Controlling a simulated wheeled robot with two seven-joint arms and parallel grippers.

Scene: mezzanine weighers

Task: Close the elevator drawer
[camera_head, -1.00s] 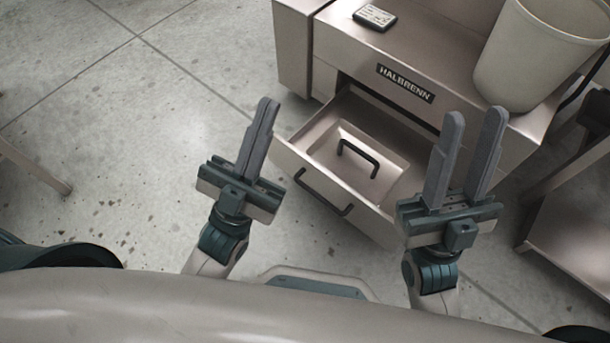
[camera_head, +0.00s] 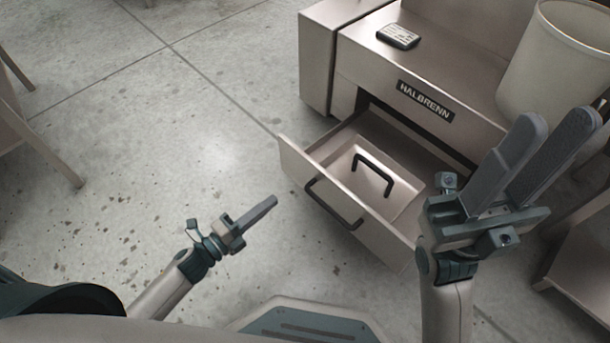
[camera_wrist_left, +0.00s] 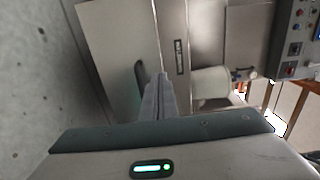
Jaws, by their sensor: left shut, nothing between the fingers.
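The drawer (camera_head: 345,205) of the grey HALBRENN machine (camera_head: 440,75) stands pulled out. It has a dark bar handle (camera_head: 335,204) on its front, and a second dark handle (camera_head: 374,167) sits on a tray-like piece inside it. My left gripper (camera_head: 272,201) is shut and empty, to the left of the drawer front and apart from it; its closed fingers (camera_wrist_left: 157,90) also show in the left wrist view. My right gripper (camera_head: 562,125) is open and empty, at the drawer's right side in the picture, hiding its right end.
A beige bin (camera_head: 550,65) and a small dark keypad-like item (camera_head: 398,37) stand on top of the machine. A table or stand is at the right edge, and grey legs (camera_head: 45,140) are at the left. The floor (camera_head: 150,150) left of the drawer is clear.

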